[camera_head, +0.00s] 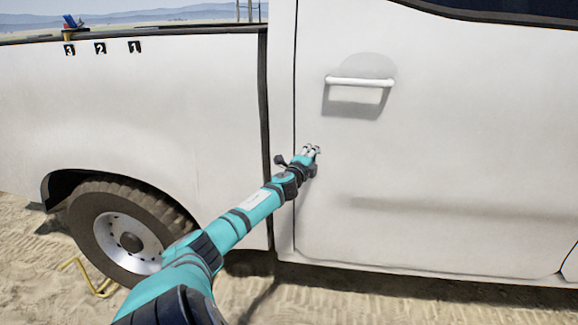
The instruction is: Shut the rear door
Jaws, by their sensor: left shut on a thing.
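The white truck's rear door (440,165) fills the right side of the head view. It stands about flush with the body, with a thin dark seam along its left edge; I cannot tell if it is latched. Its white bar handle (360,82) is at the upper middle. My left gripper (313,150) is at the door panel near that left edge, below and left of the handle and apart from it. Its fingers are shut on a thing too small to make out. I cannot tell whether the fingertips touch the panel. My right gripper is not in view.
A rear wheel (130,235) and a yellow bent piece (88,277) are below. Sandy ground lies in front.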

